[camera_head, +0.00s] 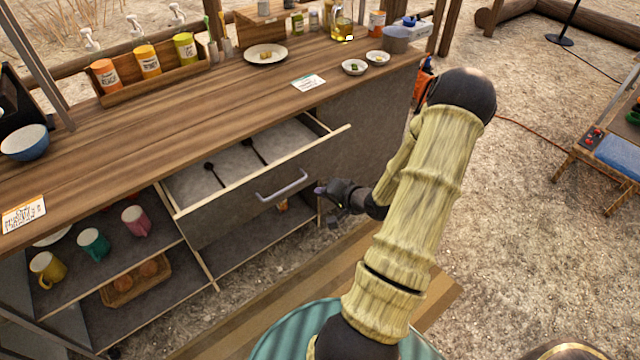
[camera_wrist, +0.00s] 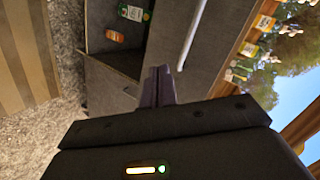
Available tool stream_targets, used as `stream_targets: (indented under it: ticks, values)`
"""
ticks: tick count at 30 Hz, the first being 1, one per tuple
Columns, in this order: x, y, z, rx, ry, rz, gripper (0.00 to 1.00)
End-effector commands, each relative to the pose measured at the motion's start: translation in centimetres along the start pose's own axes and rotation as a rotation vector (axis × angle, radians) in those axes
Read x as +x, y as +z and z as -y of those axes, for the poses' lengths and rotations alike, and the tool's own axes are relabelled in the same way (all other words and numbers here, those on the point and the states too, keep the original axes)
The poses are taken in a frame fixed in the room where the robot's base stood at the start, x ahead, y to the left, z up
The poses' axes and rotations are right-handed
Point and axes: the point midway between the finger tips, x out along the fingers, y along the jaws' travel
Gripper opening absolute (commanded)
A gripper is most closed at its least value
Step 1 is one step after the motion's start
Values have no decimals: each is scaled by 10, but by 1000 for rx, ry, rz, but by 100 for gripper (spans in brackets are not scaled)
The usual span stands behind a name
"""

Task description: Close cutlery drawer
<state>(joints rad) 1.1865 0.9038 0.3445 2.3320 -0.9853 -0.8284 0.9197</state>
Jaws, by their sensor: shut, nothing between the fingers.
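The cutlery drawer (camera_head: 262,186) is pulled well out of the counter. Two dark spoon-like pieces lie inside it. Its grey front carries a light bar handle (camera_head: 282,185). In the wrist view the handle (camera_wrist: 192,35) runs along the drawer front (camera_wrist: 215,50), upper middle. My gripper (camera_head: 320,190) is beside the right part of the drawer front, just right of the handle. Its fingers (camera_wrist: 157,85) are together and empty in the wrist view. I cannot tell whether the fingertips touch the front.
The wooden countertop (camera_head: 150,130) holds plates, bowls, jars and cans. Below, an open shelf holds mugs (camera_head: 93,243) and a basket (camera_head: 135,282). A low table with a blue top (camera_head: 610,150) stands at far right. Gravel ground right of my arm is mostly clear.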

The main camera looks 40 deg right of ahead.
Motion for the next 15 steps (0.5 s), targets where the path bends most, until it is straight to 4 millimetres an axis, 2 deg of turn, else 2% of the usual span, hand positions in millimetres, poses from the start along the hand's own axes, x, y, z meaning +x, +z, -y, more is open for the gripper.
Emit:
stream_targets:
  ticks: [1, 6, 10, 15]
  values:
    - [3, 0, -25, 79, -61, -39, 0]
    - [-9, -12, -59, 300, -302, -156, 0]
    - [-24, -20, -72, 405, -445, -218, 0]
    - [-33, -24, -75, 446, -509, -242, 0]
